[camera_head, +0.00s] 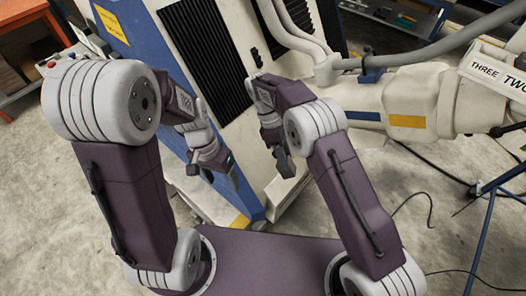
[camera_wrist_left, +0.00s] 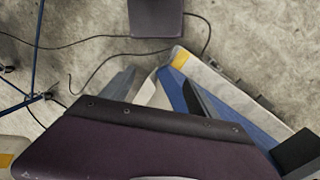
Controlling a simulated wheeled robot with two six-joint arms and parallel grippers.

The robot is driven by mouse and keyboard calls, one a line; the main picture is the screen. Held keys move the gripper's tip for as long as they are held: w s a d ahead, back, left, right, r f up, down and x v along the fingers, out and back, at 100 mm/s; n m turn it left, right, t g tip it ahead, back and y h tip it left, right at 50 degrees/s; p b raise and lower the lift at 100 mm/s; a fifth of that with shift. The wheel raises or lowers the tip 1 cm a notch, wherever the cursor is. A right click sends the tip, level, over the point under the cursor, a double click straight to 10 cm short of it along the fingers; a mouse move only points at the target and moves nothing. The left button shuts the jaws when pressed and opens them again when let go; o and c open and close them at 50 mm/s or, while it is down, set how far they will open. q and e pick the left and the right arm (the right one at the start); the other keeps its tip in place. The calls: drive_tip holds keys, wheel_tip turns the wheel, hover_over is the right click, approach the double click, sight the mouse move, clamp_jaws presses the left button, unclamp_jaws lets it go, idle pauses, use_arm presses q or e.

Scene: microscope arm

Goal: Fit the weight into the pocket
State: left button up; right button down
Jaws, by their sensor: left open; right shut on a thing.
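My right gripper (camera_head: 280,158) hangs in front of the pale side of the large microscope machine (camera_head: 222,60). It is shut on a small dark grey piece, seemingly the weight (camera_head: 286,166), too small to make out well. My left gripper (camera_head: 213,170) is open and empty, low in front of the machine's blue corner, left of the right gripper. In the left wrist view its two fingers (camera_wrist_left: 160,92) stand apart with floor and part of the machine's base beyond. I cannot make out the pocket in either view.
A thick white microscope arm (camera_head: 400,98) with yellow labels reaches out to the right. A blue stand (camera_head: 490,205) and loose black cables (camera_head: 428,200) are at the right. An orange table (camera_head: 30,45) is at the far left.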

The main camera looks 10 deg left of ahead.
drive_tip(key=shift+w, duration=0.25)
drive_tip(key=shift+s, duration=0.15)
use_arm(q)
drive_tip(key=w+d+f+m+g+h, duration=0.2)
drive_tip(key=w+d+m+h, duration=0.5)
drive_tip(key=w+m+h, duration=0.6)
drive_tip(key=shift+m+y, duration=0.4)
drive_tip(key=shift+y, duration=0.3)
drive_tip(key=x, duration=1.2)
drive_tip(key=shift+s+f, duration=0.1)
drive_tip(key=shift+s, duration=0.1)
clamp_jaws()
use_arm(e)
drive_tip(key=c, duration=0.7)
unclamp_jaws()
drive_tip(key=shift+r, duration=0.1)
